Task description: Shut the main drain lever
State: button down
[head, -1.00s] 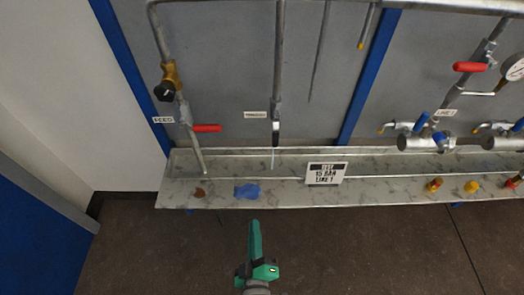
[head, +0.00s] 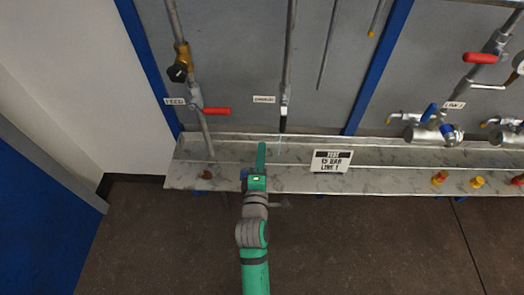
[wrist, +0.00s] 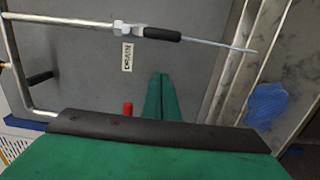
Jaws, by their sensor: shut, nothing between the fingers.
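The drain lever has a black grip (wrist: 162,34) in the wrist view, lying along a thin metal pipe. Its white DRAIN label (wrist: 127,57) is beside it on the grey panel. In the head view the drain lever (head: 283,122) is on the vertical pipe, right of its label (head: 264,99), with its grip pointing down along the pipe. My green gripper (head: 261,150) is over the marble ledge, below and slightly left of the lever. In the wrist view my gripper's fingers (wrist: 161,78) are together and empty, apart from the lever.
A red feed lever (head: 217,111) sticks out to the left of the drain pipe. A test sign (head: 331,161) stands on the ledge (head: 400,180) at right. A blue patch (wrist: 268,103) lies on the ledge. Red and blue handled valves are further right.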

aim_at(283, 118)
jog(key=w+d, duration=0.4)
jog(key=w, duration=0.4)
jog(key=shift+w, duration=0.1)
